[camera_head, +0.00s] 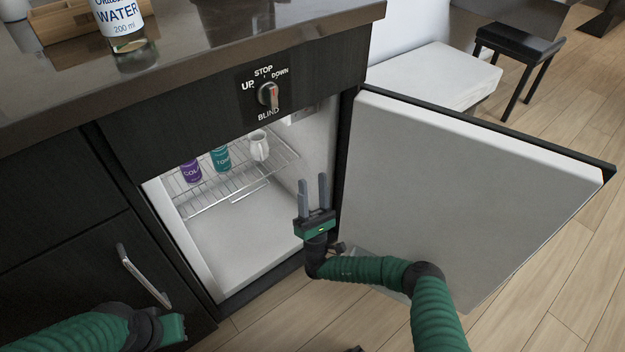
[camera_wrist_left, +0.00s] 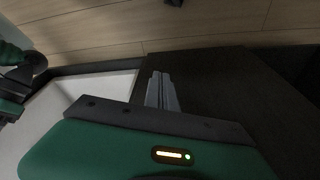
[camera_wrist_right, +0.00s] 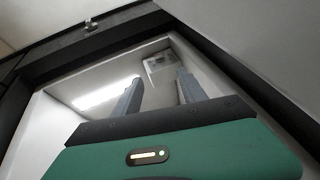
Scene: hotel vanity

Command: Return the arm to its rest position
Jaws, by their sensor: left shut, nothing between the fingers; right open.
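My right gripper (camera_head: 313,184) is open and empty, with its fingers pointing up in front of the open fridge, near the hinge side of the door. In the right wrist view its two fingers (camera_wrist_right: 160,82) stand apart with the bright fridge interior behind them. My left gripper shows only in part at the lower left of the head view, near the cabinet handle, and its fingers are hidden there. In the left wrist view its fingers (camera_wrist_left: 162,85) are together with nothing between them, in front of a dark panel.
The fridge door (camera_head: 450,190) stands wide open to the right. A wire shelf (camera_head: 235,180) holds a purple can (camera_head: 190,172), a teal can (camera_head: 221,158) and a white mug (camera_head: 258,145). A metal handle (camera_head: 143,275) sticks out at the left. A water bottle (camera_head: 127,25) stands on the counter.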

